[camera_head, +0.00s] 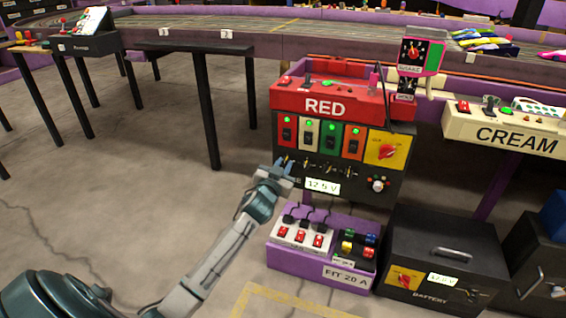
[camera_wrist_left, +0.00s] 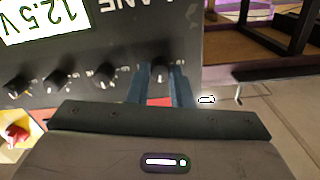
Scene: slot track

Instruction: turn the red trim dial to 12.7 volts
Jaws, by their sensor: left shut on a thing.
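The black power unit (camera_head: 340,187) under the RED box has a row of small black dials and a display (camera_head: 322,186) reading 12.5 V. The wrist view is upside down and shows the same display (camera_wrist_left: 42,20). The red trim dial (camera_wrist_left: 160,73), black with a white mark, is the end one of the row, below the red switch (camera_head: 287,132). My left gripper (camera_head: 283,168) is shut on this dial, one finger on each side. In the wrist view my left gripper (camera_wrist_left: 158,82) hides part of it. My right gripper is not in view.
Other dials (camera_wrist_left: 108,75) sit close beside the held one. A red selector knob on yellow (camera_head: 387,151) is at the unit's right. Below stands a purple crate (camera_head: 300,266) with switches; a black battery box (camera_head: 440,250) is to its right. The floor at left is clear.

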